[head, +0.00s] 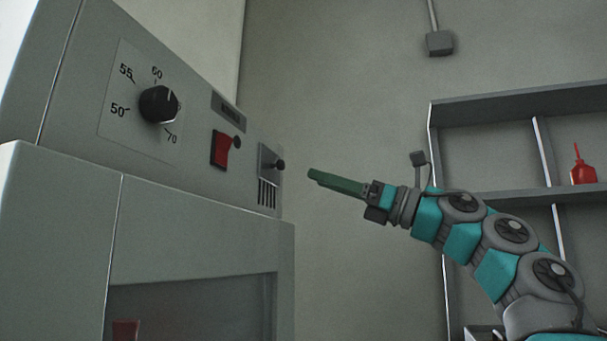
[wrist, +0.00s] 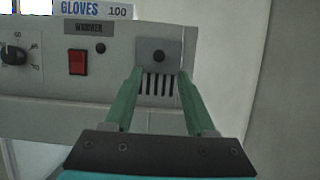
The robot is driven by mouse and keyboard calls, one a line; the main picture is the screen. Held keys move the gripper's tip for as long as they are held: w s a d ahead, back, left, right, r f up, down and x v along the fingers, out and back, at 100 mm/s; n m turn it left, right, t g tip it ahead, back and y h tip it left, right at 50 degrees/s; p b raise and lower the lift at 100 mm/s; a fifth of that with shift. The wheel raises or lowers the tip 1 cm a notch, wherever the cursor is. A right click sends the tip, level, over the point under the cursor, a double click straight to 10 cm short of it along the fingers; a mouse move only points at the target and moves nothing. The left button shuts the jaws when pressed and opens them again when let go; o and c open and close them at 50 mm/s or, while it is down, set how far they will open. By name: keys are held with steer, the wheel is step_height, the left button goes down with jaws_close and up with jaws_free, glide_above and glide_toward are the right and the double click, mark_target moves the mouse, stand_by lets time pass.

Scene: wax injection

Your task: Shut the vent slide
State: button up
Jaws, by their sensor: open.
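A box labelled GLOVES (wrist: 95,10) lies on top. A shelf (head: 500,110) with a red bottle (head: 583,168) stands at right, behind my arm.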

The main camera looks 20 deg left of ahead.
mark_target(283, 166)
steer(key=p+x, duration=0.3)
steer(key=x, duration=0.3)
steer(key=shift+s+r, duration=0.1)
steer(key=shift+r, duration=0.1)
steer(key=shift+a+r+p, duration=0.1)
steer(key=shift+a+p, duration=0.2)
steer(key=shift+a, duration=0.4)
steer(key=shift+c, duration=0.3)
jaws_close()
